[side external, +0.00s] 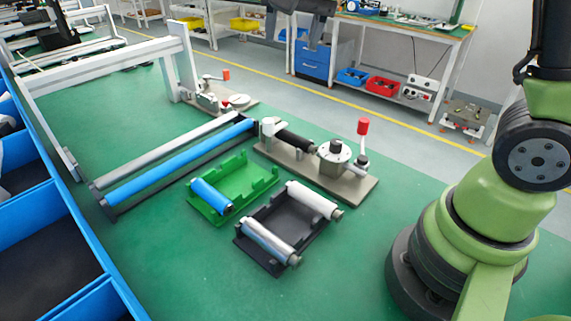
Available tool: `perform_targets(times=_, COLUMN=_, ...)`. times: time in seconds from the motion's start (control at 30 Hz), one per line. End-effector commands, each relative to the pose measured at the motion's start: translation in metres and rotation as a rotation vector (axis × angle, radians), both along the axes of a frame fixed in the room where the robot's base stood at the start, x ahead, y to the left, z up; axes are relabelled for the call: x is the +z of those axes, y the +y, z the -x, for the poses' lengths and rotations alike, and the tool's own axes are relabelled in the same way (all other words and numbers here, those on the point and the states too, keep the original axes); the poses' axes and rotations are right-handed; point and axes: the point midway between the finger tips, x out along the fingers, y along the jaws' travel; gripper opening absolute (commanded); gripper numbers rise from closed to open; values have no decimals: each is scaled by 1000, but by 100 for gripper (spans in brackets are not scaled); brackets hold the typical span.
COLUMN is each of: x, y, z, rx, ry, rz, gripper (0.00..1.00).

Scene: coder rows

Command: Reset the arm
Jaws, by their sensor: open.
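My gripper (292,40) shows at the top edge of the side view, its grey fingers hanging down, apart and empty. It is high above the table and clear of everything on it. The green part of my arm (485,215) stands at the right; the links between it and the gripper are out of frame. A green tray (236,176) holds a blue cylinder (212,195) at its left side. A black tray (268,222) beside it holds a white cylinder (313,199) and a silver cylinder (270,242).
A fixture (335,152) with a red-knobbed lever (363,127) stands behind the trays. A rail frame with a blue bar (180,165) lies left of them. Blue bins (60,208) line the left edge. The green table (210,275) is bare in front.

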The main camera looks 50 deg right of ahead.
Motion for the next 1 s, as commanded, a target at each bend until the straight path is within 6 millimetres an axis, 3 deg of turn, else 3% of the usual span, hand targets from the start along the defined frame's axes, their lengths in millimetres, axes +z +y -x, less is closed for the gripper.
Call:
perform_targets(times=0.03, x=12, y=2, z=19, rx=49, ry=-31, rz=-15, gripper=54)
perform_targets(times=0.2, x=30, y=11, z=79, rx=229, ry=-126, rz=-44, gripper=54)
perform_targets(times=0.4, x=28, y=22, z=141, rx=413, ry=-252, rz=-44, gripper=54)
perform_targets(times=0.5, x=22, y=26, z=160, rx=477, ry=-301, rz=-35, gripper=54)
perform_targets(times=0.7, x=15, y=29, z=177, rx=535, ry=-348, rz=-22, gripper=54)
perform_targets(times=1.0, x=14, y=29, z=177, rx=539, ry=-348, rz=-22, gripper=54)
